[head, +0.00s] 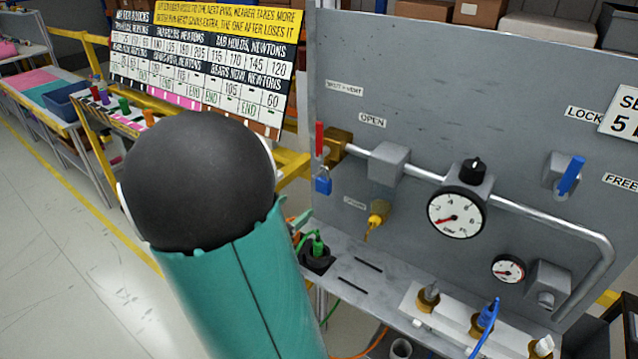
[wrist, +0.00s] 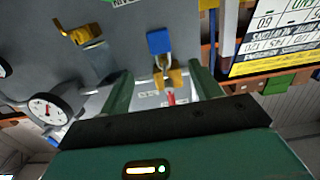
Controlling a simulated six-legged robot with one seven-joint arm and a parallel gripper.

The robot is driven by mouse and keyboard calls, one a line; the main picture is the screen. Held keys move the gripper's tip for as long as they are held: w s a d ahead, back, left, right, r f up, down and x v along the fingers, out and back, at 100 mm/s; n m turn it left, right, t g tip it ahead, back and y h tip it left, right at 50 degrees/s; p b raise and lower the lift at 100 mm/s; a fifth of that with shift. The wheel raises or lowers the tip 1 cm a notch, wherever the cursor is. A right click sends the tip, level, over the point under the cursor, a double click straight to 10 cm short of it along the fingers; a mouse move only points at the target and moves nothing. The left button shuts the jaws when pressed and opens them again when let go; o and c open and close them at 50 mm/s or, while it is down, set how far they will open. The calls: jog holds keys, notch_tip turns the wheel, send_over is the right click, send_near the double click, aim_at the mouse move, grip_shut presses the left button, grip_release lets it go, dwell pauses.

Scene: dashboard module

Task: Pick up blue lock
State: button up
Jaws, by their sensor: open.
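The blue lock (head: 323,181) is a small padlock hanging by its shackle below the red valve handle (head: 319,138) on the grey panel. In the wrist view the blue lock (wrist: 160,42) shows upside down, its shackle toward the brass valve. My gripper (wrist: 160,72) is open, with one green finger to each side of the lock's line. The lock's body lies just beyond the fingertips, and no finger visibly touches it. In the head view my own arm hides most of the gripper.
A ledge (head: 375,300) with connectors and cables runs below. A printed board (head: 200,70) stands to the left.

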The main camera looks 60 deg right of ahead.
aim_at(321, 183)
jog(key=d, duration=0.5)
jog(key=s+d, duration=0.1)
jog(key=d, duration=0.2)
jog(key=shift+s+f, duration=0.1)
jog(key=shift+f, duration=0.1)
jog(key=d, duration=0.2)
jog(key=s+d, duration=0.1)
jog(key=d, duration=0.2)
jog(key=shift+r, duration=0.1)
jog(key=c, duration=1.1)
jog(key=shift+r, duration=0.1)
